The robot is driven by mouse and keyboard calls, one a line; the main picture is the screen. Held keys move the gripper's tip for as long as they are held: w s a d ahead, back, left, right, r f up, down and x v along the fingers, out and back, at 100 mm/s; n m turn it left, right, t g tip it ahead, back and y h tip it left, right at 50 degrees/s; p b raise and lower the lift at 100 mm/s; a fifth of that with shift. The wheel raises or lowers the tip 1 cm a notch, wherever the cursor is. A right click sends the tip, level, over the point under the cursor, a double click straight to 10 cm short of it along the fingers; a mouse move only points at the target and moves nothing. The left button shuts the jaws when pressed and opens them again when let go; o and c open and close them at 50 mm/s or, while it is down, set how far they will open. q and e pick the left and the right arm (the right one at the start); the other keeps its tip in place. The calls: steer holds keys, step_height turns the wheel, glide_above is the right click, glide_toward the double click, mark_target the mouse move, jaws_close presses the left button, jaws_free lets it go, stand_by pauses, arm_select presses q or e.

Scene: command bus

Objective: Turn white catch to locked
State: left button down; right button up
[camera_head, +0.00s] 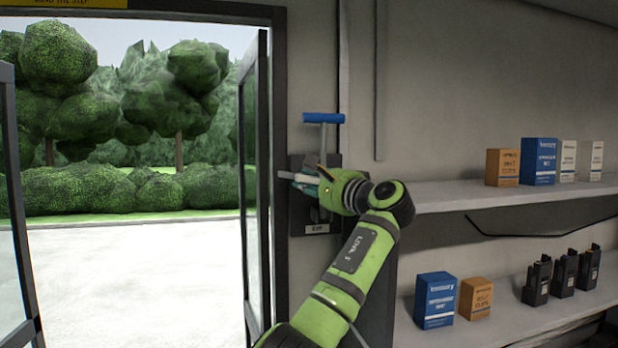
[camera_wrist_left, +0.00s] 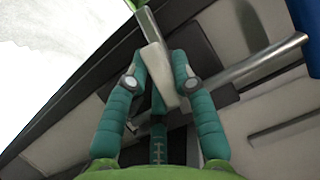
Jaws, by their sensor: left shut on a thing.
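The white catch shows in the left wrist view (camera_wrist_left: 158,68) as a pale bar between the two teal fingers of my left gripper (camera_wrist_left: 158,82). The gripper is shut on it. In the head view my left gripper (camera_head: 312,184) is at the dark wall plate (camera_head: 296,215) beside the door frame, and the pale end of the catch (camera_head: 286,175) sticks out to its left. The fingers and wrist hide much of the plate and the catch's mount. I cannot read a locked mark. My right gripper is not in view.
A lever with a blue T-handle (camera_head: 323,118) rises just above the gripper. An open glass door leaf (camera_head: 256,190) stands close on the left. Shelves (camera_head: 450,195) with boxes and radios (camera_head: 537,280) are on the right.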

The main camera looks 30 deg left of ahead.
arm_select(q)
steer(key=shift+n+h, duration=0.3)
steer(key=shift+n, duration=0.7)
steer(key=c, duration=1)
jaws_free()
steer(key=shift+c, duration=0.2)
steer(key=shift+d, duration=0.2)
steer(key=v, duration=1.1)
steer(key=shift+d, duration=0.3)
steer(key=shift+s, duration=0.1)
